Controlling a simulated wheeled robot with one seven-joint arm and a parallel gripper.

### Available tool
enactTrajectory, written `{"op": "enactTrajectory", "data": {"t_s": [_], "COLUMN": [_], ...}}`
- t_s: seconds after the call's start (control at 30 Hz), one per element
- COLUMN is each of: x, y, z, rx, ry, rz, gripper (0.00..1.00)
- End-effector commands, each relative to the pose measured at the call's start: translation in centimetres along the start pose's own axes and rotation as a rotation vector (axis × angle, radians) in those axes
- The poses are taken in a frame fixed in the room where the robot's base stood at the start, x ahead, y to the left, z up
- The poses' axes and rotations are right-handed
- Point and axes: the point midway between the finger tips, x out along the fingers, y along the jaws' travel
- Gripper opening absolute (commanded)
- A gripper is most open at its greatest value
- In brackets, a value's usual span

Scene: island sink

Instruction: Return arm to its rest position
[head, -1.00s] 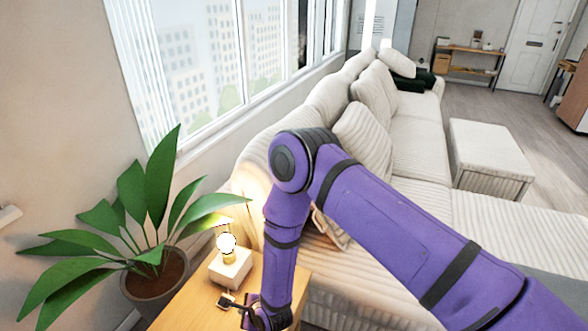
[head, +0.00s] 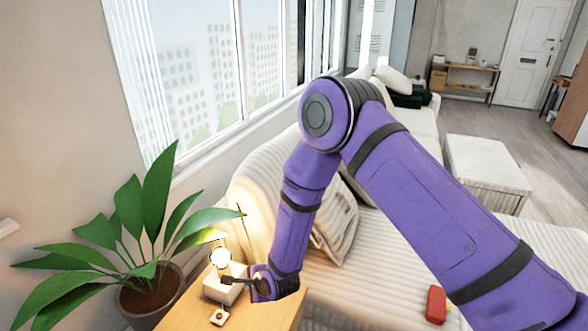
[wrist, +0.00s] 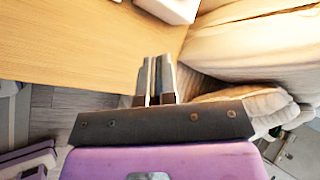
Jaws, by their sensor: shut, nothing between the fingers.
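My purple arm reaches across the head view, its elbow raised in front of the window and sofa. My gripper (head: 229,281) hangs over the side table's edge, beside the lamp's white base and partly overlapping it in the head view. It also shows in the wrist view (wrist: 158,62), its two fingers together with nothing between them. In the wrist view the fingertips point toward the wooden tabletop's edge; I cannot tell the exact gap to the table.
The wooden side table (head: 190,312) holds a lit lamp (head: 220,258) and a small pale item (head: 218,318). A potted plant (head: 150,292) stands left. A ribbed cream sofa (head: 385,235) with a red object (head: 436,304) lies right. An ottoman (head: 487,165) is beyond.

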Motion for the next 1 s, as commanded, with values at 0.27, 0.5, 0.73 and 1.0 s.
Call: {"op": "enactTrajectory", "data": {"t_s": [0.27,0.5,0.73,1.0], "x": [-8.2,-16.5,-25.2,-35.7], "y": [-9.5,-15.3,-18.9,-20.5], "z": [-2.3,-4.6,-6.8,-9.1], "rx": [-0.226,-0.413,-0.580,-0.761], "ry": [0.064,0.124,0.181,0.239], "rz": [0.012,0.044,0.089,0.157], "gripper": [0.00,0.00,0.00,0.00]}}
